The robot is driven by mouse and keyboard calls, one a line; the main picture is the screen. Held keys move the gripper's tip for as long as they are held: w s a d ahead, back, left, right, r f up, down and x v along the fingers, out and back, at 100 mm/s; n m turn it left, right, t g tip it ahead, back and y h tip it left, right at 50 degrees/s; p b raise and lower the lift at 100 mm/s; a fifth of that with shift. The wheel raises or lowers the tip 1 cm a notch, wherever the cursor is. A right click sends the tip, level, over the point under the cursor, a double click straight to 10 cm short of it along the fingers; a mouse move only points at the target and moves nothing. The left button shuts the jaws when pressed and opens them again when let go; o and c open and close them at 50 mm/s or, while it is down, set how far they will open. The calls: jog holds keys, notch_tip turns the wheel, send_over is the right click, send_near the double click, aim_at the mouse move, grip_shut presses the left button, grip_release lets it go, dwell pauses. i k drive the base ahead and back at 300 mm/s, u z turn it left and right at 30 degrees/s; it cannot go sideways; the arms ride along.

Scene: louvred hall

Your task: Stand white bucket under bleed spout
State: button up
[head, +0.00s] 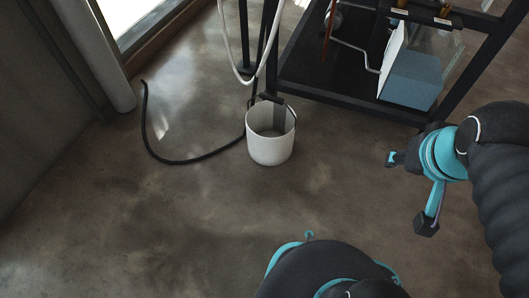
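The white bucket (270,149) stands upright on the concrete floor, just in front of the dark frame's left leg. Its handle with a dark grip (278,99) rests at the back of the rim. The bucket looks empty. My gripper (411,191) is at the right, well apart from the bucket. Its two dark-tipped fingers are spread wide with nothing between them. A thin bent metal pipe (358,52) shows inside the frame; I cannot tell whether it is the bleed spout.
A black-framed rig (345,100) with a low shelf holds a blue-and-white box (412,78). A white hose (233,60) hangs behind the bucket. A black hose (149,145) curves across the floor to the bucket's left. The floor in front is clear.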

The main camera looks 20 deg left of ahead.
aim_at(271, 123)
jog(key=k, duration=0.7)
jog(key=z, duration=0.65)
jog(key=i, duration=1.35)
jog(key=u, duration=0.8)
jog(key=i, duration=0.35)
jog(key=u, duration=0.45)
